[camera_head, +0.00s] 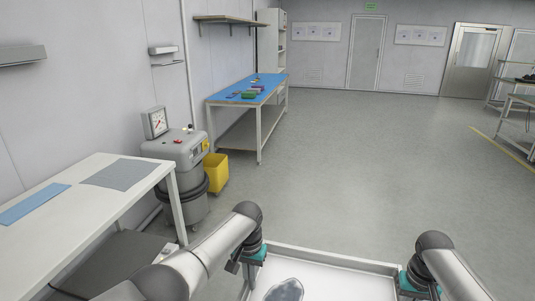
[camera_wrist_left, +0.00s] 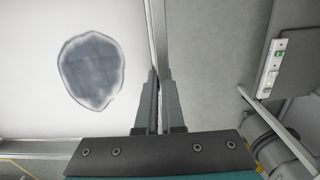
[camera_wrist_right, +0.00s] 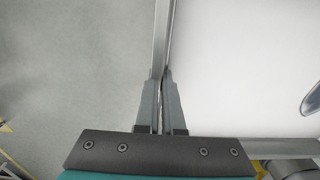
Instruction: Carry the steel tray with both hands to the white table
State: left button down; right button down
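The steel tray (camera_head: 333,257), with a thin metal rim and a bright white inside, is at the bottom of the head view in front of me. My left gripper (camera_head: 252,261) is shut on its left rim (camera_wrist_left: 154,30); the fingers (camera_wrist_left: 159,98) pinch that wall in the left wrist view. My right gripper (camera_head: 408,287) is shut on the right rim (camera_wrist_right: 163,40), seen between the fingers (camera_wrist_right: 163,98) in the right wrist view. A white table (camera_head: 52,232) stands at the left, apart from the tray. The tray's near side is cut off.
A grey-blue patch (camera_head: 286,290) shows in the tray. The white table bears a blue sheet (camera_head: 30,204) and a grey mat (camera_head: 120,174). A grey machine (camera_head: 180,146) and yellow bin (camera_head: 216,172) stand beyond it. The central floor (camera_head: 350,160) is clear.

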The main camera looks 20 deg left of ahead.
aim_at(55, 228)
jog(key=i, duration=1.5)
jog(key=i+u, duration=0.45)
jog(key=u, duration=2.65)
jog(key=i, duration=1.45)
